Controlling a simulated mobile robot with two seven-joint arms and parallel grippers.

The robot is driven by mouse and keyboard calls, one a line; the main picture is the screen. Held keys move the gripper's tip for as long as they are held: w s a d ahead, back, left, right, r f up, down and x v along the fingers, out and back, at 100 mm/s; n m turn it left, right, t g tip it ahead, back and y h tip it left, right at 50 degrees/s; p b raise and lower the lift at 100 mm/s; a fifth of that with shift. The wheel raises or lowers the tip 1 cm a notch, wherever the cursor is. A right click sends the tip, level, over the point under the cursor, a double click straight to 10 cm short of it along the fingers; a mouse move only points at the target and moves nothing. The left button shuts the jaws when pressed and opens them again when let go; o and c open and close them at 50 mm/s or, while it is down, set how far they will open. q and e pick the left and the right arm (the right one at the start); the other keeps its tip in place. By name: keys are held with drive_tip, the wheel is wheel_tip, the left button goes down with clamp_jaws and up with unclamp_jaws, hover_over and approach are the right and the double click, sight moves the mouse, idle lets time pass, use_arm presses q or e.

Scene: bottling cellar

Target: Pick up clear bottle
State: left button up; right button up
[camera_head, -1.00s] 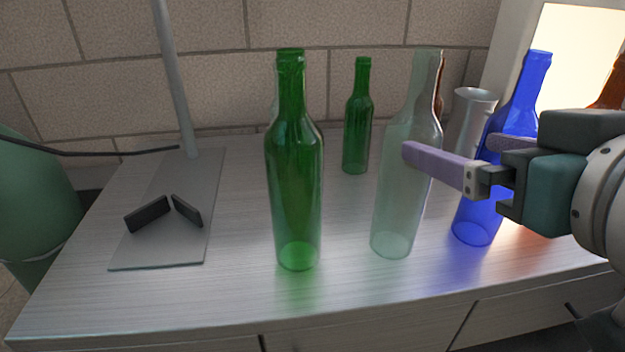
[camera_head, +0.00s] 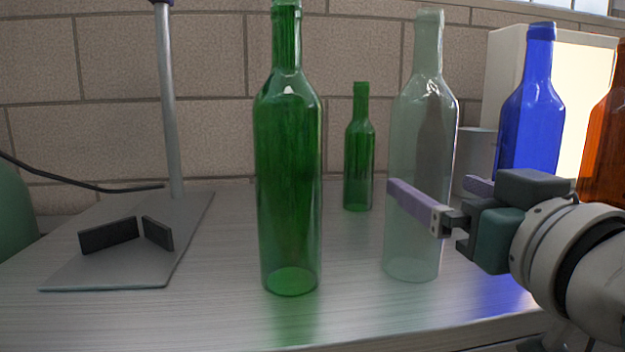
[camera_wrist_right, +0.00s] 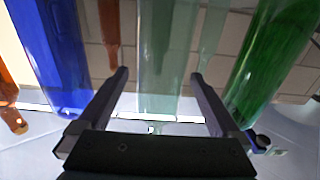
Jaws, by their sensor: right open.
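The clear bottle (camera_head: 425,110) stands upright on the bench, right of the large green bottle. My right gripper (camera_head: 436,192) is at the clear bottle's lower half, its near purple finger crossing in front of the glass. In the right wrist view the fingers (camera_wrist_right: 160,85) are spread apart, with the clear bottle (camera_wrist_right: 165,55) upside down in the picture between them. I cannot tell whether either finger touches the glass. My left gripper is out of view.
A tall green bottle (camera_head: 288,160) stands left, a smaller green bottle (camera_head: 359,150) behind. A blue bottle (camera_head: 531,110) and a brown bottle (camera_head: 603,140) stand right. A stand's base plate (camera_head: 130,265) with two dark blocks lies left. The bench (camera_head: 220,310) is clear in front.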

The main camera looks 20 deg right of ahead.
drive_tip(key=b+x, duration=0.1)
drive_tip(key=x, duration=0.4)
drive_tip(key=shift+w, duration=0.15)
drive_tip(key=shift+a+r, duration=0.1)
drive_tip(key=shift+r, duration=0.05)
clamp_jaws()
idle(0.5)
